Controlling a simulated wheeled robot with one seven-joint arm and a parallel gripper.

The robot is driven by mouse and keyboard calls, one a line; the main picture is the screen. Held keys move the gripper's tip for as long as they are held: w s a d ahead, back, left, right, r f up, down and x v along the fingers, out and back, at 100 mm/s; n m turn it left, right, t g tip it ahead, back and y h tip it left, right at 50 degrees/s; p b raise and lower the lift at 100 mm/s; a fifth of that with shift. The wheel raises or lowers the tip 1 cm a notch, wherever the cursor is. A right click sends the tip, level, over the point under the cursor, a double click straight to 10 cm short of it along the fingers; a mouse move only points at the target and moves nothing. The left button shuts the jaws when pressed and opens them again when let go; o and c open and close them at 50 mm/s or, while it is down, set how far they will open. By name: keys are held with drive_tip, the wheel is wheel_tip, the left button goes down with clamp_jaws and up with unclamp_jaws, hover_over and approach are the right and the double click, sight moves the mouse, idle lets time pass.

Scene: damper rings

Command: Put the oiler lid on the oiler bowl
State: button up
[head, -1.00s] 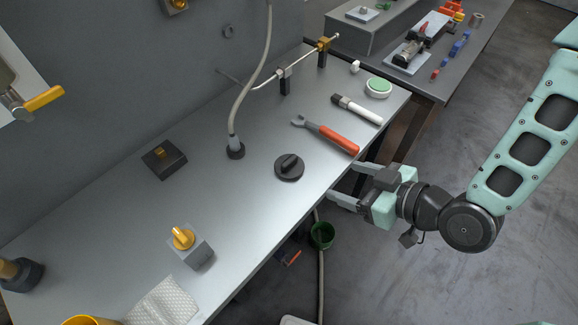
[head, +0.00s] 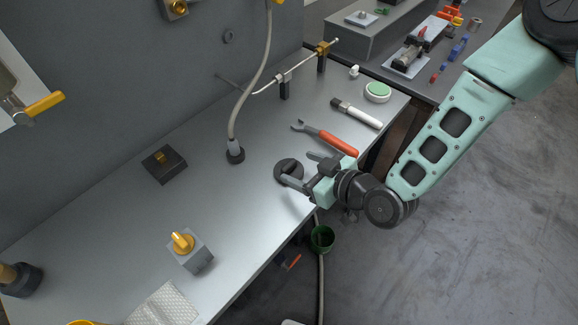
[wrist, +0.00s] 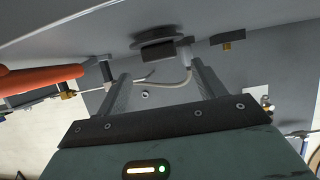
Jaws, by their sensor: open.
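A black round disc with a raised grip bar (head: 287,166) lies on the grey bench near its front edge; it looks like the oiler lid. My gripper (head: 297,168) is open and empty at the disc, and one finger overlaps its lower right side in the head view. In the wrist view, which is upside down, the disc (wrist: 158,47) shows beyond and between my gripper's spread fingertips (wrist: 163,78), seemingly not touched. I cannot tell for sure which thing is the oiler bowl; a round white and green dish (head: 377,91) stands at the bench's far right end.
An orange-handled wrench (head: 330,140) and a white-handled brush (head: 356,112) lie behind the gripper. A hose base (head: 235,155) and a black block with brass top (head: 164,164) stand left of the disc. A grey block with a yellow knob (head: 190,250) stands at front left.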

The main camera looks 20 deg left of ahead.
sight(291, 167)
drive_tip(key=shift+f+p+x, duration=0.2)
drive_tip(key=shift+p+x, duration=0.35)
drive_tip(key=shift+x, duration=0.75)
drive_tip(key=shift+f+p+x, duration=0.2)
drive_tip(key=shift+p+x, duration=0.3)
drive_tip(key=shift+x, duration=0.8)
drive_tip(key=shift+s+d, duration=0.15)
drive_tip(key=shift+s, duration=0.05)
drive_tip(key=c, duration=1.1)
